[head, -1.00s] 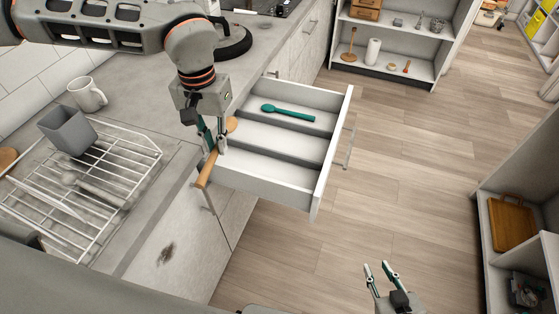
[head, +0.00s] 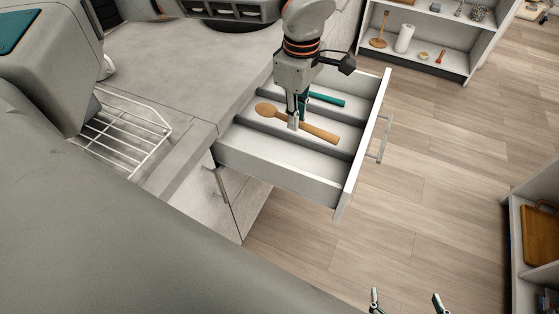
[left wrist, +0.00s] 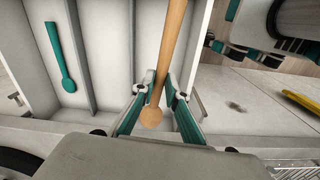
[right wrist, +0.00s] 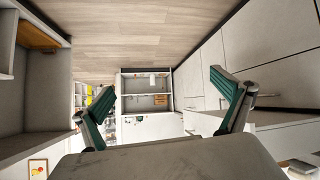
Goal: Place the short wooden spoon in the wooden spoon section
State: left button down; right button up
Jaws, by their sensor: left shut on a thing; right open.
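The short wooden spoon (head: 318,132) is held by my left gripper (head: 297,120) above the open drawer (head: 280,175). In the head view it lies across the sight of the middle and near compartments, its bowl toward the counter. In the left wrist view the spoon (left wrist: 172,45) passes between the fingers (left wrist: 160,90), over the right-hand compartment; its exact height is unclear. A green spoon (head: 327,99) lies in the far compartment and shows in the left wrist view (left wrist: 58,55). My right gripper (head: 405,300) is open and empty over the floor.
A white dish rack (head: 125,130) stands on the counter (head: 190,75) at left. The drawer has a handle (head: 383,138) on its front. A shelf unit (head: 440,55) stands at the back, another (head: 525,225) at right. The floor between is clear.

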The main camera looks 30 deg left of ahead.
aim_at(269, 155)
pick_arm(q)
jog(key=shift+w+d+f+n, duration=0.1)
jog(key=shift+f+n, duration=0.15)
jog(key=shift+n, duration=0.15)
jog(key=shift+f, duration=0.25)
notch_tip(269, 155, down, 13)
jog(key=shift+r+b, duration=0.1)
jog(key=shift+b, duration=0.65)
jog(key=a, duration=0.3)
jog(key=shift+a+f, duration=0.2)
jog(key=shift+a, duration=0.8)
jog(key=a, duration=0.3)
jog(key=shift+s+f, duration=0.3)
jog(key=shift+f, duration=0.05)
jog(key=shift+w+f, duration=0.1)
jog(key=shift+f, duration=0.15)
jog(key=shift+f, duration=0.15)
